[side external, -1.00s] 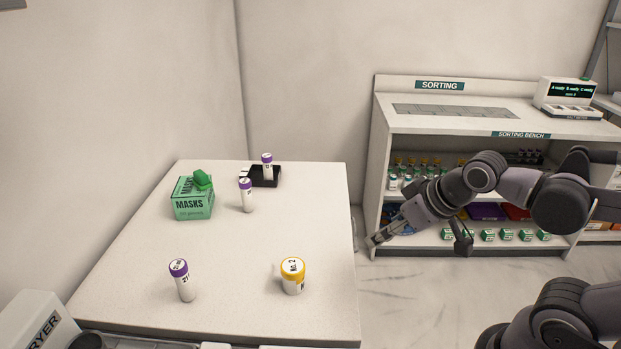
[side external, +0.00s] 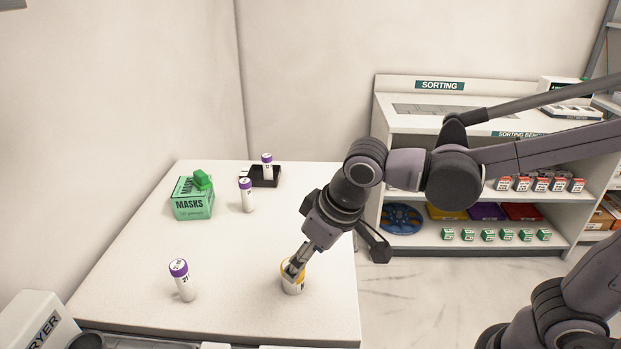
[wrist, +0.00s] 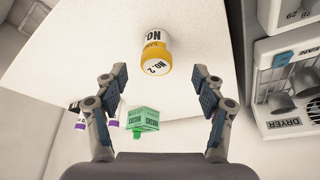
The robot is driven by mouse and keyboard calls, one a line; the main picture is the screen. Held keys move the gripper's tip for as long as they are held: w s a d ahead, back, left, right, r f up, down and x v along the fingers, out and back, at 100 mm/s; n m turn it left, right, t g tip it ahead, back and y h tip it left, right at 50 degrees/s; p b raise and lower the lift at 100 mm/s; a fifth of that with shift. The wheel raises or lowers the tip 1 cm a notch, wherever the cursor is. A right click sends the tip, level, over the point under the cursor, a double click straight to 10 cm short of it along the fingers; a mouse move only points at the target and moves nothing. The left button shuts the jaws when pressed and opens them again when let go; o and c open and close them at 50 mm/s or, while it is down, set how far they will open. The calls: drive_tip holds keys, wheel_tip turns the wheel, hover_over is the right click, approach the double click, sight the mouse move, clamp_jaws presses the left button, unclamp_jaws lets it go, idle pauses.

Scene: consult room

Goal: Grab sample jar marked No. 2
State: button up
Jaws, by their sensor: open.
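The sample jar marked No. 2 (side external: 293,288) is white with a yellow lid and stands upright near the table's front right. My gripper (side external: 290,272) is over it and hides part of its lid. In the wrist view the jar (wrist: 155,50) shows its yellow lid with the "No. 2" mark. It lies ahead of and between the lines of my two spread fingers (wrist: 157,80), with gaps on both sides. My gripper is open and holds nothing. I cannot tell whether a fingertip touches the jar.
A purple-capped vial (side external: 183,282) stands left of the jar. Another vial (side external: 246,196) stands near the green masks box (side external: 193,200); a third (side external: 267,167) is at the black tray (side external: 262,183). A dryer (side external: 38,322) is at the front left. The table's middle is clear.

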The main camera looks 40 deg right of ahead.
sight(297, 288)
drive_tip(key=shift+x, duration=1.75)
drive_tip(key=w+f, duration=0.2)
drive_tip(key=shift+f, duration=0.35)
drive_tip(key=shift+x, duration=0.95)
drive_tip(key=c, duration=1.3)
